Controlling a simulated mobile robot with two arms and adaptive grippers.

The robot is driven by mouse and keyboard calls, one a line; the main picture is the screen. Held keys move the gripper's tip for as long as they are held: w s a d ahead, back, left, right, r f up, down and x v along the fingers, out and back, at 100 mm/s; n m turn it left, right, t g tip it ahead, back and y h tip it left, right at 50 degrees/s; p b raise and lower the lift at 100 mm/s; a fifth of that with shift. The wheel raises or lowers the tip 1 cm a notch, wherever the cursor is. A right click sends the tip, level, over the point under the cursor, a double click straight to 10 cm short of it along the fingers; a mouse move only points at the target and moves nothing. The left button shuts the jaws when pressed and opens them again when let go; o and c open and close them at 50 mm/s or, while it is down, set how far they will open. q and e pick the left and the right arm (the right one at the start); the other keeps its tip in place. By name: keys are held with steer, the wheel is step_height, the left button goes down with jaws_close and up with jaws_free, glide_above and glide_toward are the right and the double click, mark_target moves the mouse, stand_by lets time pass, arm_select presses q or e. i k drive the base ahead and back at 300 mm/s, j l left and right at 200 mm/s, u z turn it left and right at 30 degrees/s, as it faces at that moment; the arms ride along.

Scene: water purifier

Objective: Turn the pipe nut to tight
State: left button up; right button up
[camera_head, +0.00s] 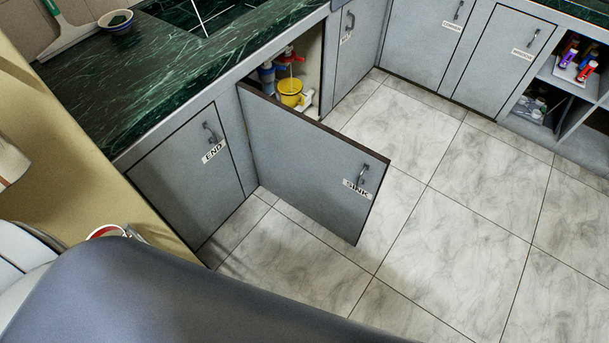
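The cabinet door marked SINK (315,165) stands open and swings out over the floor. Inside the cabinet opening, a blue and white fitting (267,76) and a red part (290,56) show above a yellow container (291,92). These are small and partly hidden by the door and the counter. I cannot make out the pipe nut or tell how tight it is. Neither of my grippers is in view.
A closed cabinet marked END (190,175) is left of the open door. A green marble counter (160,75) runs above, with a small bowl (116,22) on it. Open shelves (560,95) hold small items at right. The tiled floor (450,230) is clear.

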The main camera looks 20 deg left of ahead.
mark_target(293, 56)
steer(key=i+l+z, duration=0.4)
steer(key=i+l, duration=0.35)
steer(key=l, duration=0.15)
steer(key=i+l+z, duration=0.4)
steer(key=i+l, duration=0.3)
steer(key=i, duration=0.15)
steer(key=i+j+u, duration=0.1)
steer(key=i+u, duration=0.35)
steer(key=i+l+u, duration=0.15)
steer(key=i+u, duration=0.25)
steer(key=i, duration=0.2)
steer(key=i+l+u, duration=0.25)
steer(key=i+u, duration=0.2)
steer(key=i, duration=0.05)
